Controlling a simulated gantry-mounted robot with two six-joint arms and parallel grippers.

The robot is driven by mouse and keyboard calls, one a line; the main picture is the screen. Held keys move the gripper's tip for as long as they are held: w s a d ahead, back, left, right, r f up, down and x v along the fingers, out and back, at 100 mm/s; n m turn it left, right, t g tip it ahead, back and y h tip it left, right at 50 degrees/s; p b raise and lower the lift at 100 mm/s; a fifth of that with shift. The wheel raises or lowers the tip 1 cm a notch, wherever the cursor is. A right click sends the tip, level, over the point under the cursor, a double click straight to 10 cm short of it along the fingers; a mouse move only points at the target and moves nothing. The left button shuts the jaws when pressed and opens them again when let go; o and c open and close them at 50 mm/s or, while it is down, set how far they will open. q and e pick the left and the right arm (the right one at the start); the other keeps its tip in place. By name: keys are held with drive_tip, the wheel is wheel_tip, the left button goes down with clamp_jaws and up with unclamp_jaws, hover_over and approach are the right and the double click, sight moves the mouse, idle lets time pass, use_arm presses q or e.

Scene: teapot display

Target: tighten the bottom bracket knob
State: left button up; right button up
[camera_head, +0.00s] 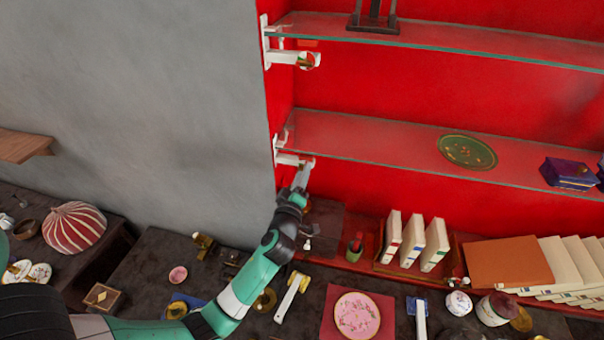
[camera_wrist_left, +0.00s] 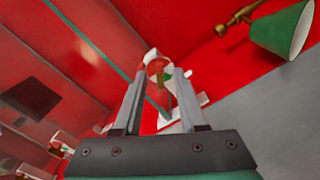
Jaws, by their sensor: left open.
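The bottom bracket (camera_head: 285,158) is white and holds the left end of the lower glass shelf. Its knob (camera_head: 309,163) is at its front end, partly covered by my left gripper (camera_head: 302,177), which reaches up from below. In the left wrist view, a round red-and-white knob (camera_wrist_left: 157,66) shows between and just beyond the open fingertips of my left gripper (camera_wrist_left: 161,84). I cannot tell whether a finger touches it. The white bracket arm (camera_wrist_left: 199,102) shows behind the right finger. The upper bracket (camera_head: 285,57) has a similar knob (camera_head: 309,61). My right gripper is out of view.
The lower glass shelf (camera_head: 380,146) carries a green plate (camera_head: 467,152) and a purple box (camera_head: 569,173). The dark counter below holds books (camera_head: 412,240), a pink plate (camera_head: 357,315) and small items. A green cone on a brass stem (camera_wrist_left: 283,30) is at upper right in the wrist view.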

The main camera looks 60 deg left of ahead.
use_arm(q)
clamp_jaws()
idle(0.5)
drive_tip(key=shift+s+m+p, duration=0.1)
drive_tip(key=shift+m+p, duration=0.8)
drive_tip(key=shift+m, duration=13.2)
